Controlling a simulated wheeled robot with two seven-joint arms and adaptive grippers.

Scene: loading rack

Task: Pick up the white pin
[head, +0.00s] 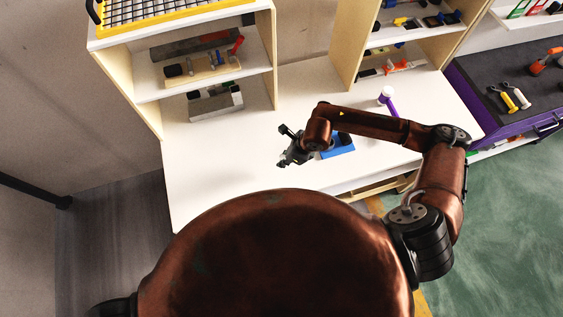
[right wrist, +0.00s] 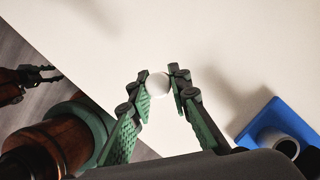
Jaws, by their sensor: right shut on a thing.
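My right gripper (head: 287,148) is over the white table in the head view, left of a blue block (head: 342,151). In the right wrist view the right gripper (right wrist: 166,82) is shut on the white pin (right wrist: 158,86), which shows as a round white end between the green and black fingers. The rest of the pin is hidden, and I cannot make it out in the head view. The blue block (right wrist: 248,127) with a pale round socket is at the right there. My left gripper (right wrist: 42,74) shows small at the left edge, its fingers apart and empty.
The white tabletop (head: 225,160) is clear on the left. Shelf units with tools (head: 205,68) rise at the back. A dark-topped purple cabinet (head: 500,75) is at the right.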

